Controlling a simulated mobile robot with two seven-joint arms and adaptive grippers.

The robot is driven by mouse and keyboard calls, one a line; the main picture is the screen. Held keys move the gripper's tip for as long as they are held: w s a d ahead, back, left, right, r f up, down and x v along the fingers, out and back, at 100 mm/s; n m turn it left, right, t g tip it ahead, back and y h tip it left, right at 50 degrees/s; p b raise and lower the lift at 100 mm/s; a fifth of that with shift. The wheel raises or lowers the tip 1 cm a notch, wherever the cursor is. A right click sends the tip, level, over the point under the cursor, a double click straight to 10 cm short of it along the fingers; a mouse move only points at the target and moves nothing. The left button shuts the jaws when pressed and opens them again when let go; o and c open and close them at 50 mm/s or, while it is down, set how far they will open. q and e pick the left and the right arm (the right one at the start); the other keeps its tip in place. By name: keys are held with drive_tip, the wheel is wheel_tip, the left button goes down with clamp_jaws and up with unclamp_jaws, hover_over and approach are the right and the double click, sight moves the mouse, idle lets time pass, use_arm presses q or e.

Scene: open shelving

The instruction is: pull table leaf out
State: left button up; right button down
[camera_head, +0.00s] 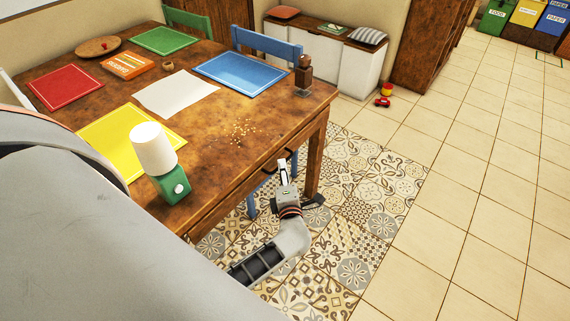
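The wooden table (215,150) fills the left and middle of the view. A dark handle (286,152) shows on its near right side, just under the top edge. My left gripper (288,165) is pointed up at this edge, close by the handle. I cannot tell whether it touches the handle or whether its fingers are open or shut. No pulled-out leaf can be made out along this side. My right gripper is not in view.
A white-topped green lamp (154,150), a brown bottle-like grinder (303,74), scattered crumbs (241,130) and coloured placemats (241,73) are on the table. A blue chair (267,43) stands behind.

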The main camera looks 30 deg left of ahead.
use_arm(q)
drive_tip(key=shift+x, duration=1.85)
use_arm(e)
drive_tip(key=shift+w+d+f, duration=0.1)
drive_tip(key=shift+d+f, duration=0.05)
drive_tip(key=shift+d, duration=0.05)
use_arm(q)
clamp_jaws()
drive_tip(key=shift+d, duration=0.15)
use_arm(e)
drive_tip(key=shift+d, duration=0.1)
